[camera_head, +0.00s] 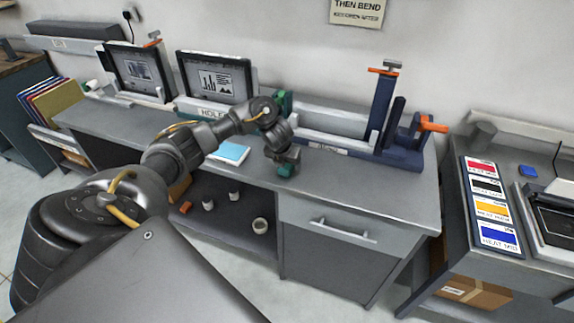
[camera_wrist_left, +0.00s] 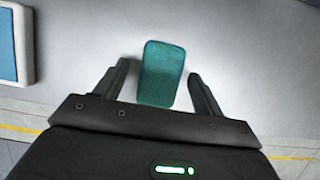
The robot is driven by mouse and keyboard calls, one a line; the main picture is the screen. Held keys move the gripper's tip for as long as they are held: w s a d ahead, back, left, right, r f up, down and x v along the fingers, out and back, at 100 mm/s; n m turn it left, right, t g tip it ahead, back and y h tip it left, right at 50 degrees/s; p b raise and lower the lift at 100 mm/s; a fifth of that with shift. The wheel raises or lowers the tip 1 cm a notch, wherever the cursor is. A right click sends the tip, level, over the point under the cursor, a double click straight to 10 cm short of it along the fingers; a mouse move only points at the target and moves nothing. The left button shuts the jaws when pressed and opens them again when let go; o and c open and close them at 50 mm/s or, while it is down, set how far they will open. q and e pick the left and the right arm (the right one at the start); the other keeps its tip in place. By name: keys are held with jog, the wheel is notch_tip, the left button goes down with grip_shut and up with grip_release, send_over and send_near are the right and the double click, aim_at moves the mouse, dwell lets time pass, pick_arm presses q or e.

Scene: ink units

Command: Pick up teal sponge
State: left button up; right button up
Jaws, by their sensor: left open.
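The teal sponge (camera_wrist_left: 161,73) lies on the grey bench top and shows between my two open fingers in the left wrist view. It also shows in the head view (camera_head: 285,171), just under my left gripper (camera_head: 284,160), which partly covers it. My left gripper (camera_wrist_left: 161,88) is open, with a finger on each side of the sponge and a visible gap to each. I cannot tell how high the fingers are above the bench. My right gripper is not in view.
A blue pad with a white edge (camera_head: 229,153) lies left of the sponge. A navy fixture with orange handles (camera_head: 400,150) stands on the bench to the right. Framed screens (camera_head: 216,82) stand behind. The bench's front edge is close to the sponge; a drawer (camera_head: 340,229) is below.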

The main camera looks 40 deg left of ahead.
pick_arm(q)
jog(key=c, duration=1.1)
jog(key=shift+o, duration=0.2)
jog(key=shift+r, duration=0.1)
jog(key=shift+r+b, duration=0.4)
jog(key=shift+r, duration=0.2)
jog(key=shift+w+a+r, duration=0.1)
jog(key=shift+r, duration=0.85)
jog(key=s+r+p, duration=0.5)
jog(key=s+r, duration=0.4)
jog(key=s, duration=0.5)
jog(key=shift+s+r, duration=0.15)
jog(key=shift+r, duration=0.25)
